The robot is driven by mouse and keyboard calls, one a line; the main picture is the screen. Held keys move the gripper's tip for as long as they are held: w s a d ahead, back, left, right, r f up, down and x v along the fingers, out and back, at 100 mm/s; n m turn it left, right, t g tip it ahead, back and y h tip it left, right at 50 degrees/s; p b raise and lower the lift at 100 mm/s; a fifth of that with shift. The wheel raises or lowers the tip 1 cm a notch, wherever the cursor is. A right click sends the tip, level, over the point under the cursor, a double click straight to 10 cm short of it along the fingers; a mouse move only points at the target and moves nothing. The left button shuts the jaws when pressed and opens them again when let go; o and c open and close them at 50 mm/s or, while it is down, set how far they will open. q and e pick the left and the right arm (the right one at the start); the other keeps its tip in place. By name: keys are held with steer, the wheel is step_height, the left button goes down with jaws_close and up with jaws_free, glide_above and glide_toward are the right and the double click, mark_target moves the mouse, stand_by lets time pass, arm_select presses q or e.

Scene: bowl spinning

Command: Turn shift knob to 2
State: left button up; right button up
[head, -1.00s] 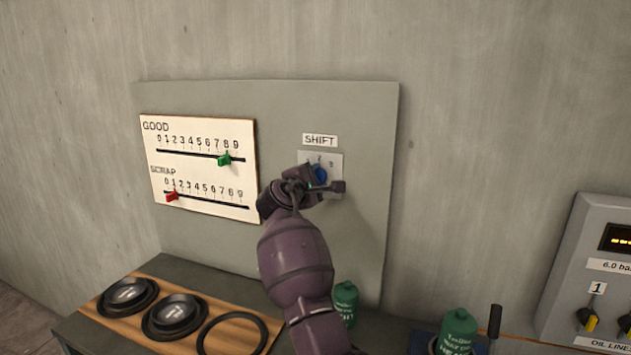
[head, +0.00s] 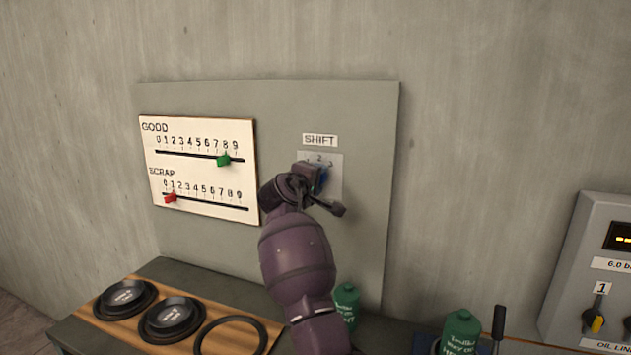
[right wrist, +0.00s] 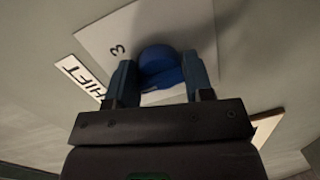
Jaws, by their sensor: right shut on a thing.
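The blue shift knob (head: 324,178) sits on a light plate (head: 335,188) marked 1, 2, 3 under the SHIFT label (head: 320,140) on the grey panel. My right gripper (head: 318,180) reaches it from below and partly hides it in the head view. In the right wrist view the blue knob (right wrist: 160,68) lies between the two fingers of my right gripper (right wrist: 162,78), which is shut on it. The 3 shows beside the knob there. Which number the knob points to is hidden. My left gripper is not in view.
A GOOD and SCRAP slider board (head: 200,168) is left of the knob. Black round parts (head: 172,316) lie on a wooden board below. Green canisters (head: 460,332) stand on the bench. A grey control box (head: 592,270) is at right. The panel around the knob is clear.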

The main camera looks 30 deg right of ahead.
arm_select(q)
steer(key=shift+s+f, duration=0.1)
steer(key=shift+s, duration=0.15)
arm_select(e)
steer(key=shift+r, duration=0.25)
steer(key=o, duration=0.9)
steer(key=shift+d+f, duration=0.1)
steer(key=shift+c, duration=0.2)
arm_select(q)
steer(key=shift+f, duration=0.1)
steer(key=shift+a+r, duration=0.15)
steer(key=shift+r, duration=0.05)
